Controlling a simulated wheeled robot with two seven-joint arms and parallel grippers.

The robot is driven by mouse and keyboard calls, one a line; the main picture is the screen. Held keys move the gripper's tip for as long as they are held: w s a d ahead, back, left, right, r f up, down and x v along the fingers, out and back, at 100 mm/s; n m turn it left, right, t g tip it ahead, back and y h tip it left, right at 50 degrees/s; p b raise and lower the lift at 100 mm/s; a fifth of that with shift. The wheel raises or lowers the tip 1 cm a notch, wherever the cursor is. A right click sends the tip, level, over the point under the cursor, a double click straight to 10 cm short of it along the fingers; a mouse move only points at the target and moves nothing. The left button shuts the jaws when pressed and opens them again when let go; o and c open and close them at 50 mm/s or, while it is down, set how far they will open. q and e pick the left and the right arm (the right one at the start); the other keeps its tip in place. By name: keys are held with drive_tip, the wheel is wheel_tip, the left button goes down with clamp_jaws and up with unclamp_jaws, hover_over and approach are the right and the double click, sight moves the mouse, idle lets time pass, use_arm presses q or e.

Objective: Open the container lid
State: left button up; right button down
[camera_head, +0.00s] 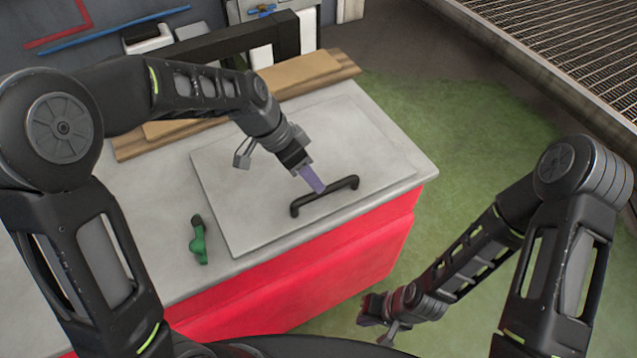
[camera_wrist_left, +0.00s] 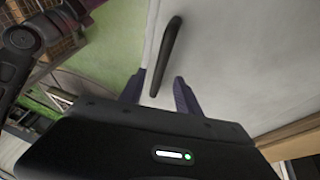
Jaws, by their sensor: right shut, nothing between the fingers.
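The container is a red box (camera_head: 375,245) with a grey top. A flat grey lid panel (camera_head: 235,185) lies level on it and also shows in the left wrist view (camera_wrist_left: 235,60). A black bar handle (camera_head: 342,187) is fixed near the lid's front edge. My left gripper (camera_head: 319,189) is over the handle, pointing down. In the left wrist view its purple fingers (camera_wrist_left: 160,84) are apart, one on each side of the handle (camera_wrist_left: 169,45). Contact with the handle cannot be told. My right gripper (camera_head: 364,311) is shut and empty, low in front of the box.
A green tool-like object (camera_head: 198,245) lies on the grey top left of the lid. Cardboard pieces (camera_head: 295,75) lie along the back edge. Green floor (camera_head: 455,130) is clear to the right, with a metal grating (camera_head: 570,40) beyond.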

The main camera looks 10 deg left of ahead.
use_arm(q)
drive_tip(key=shift+x, duration=2.25)
drive_tip(key=shift+c, duration=0.4)
clamp_jaws()
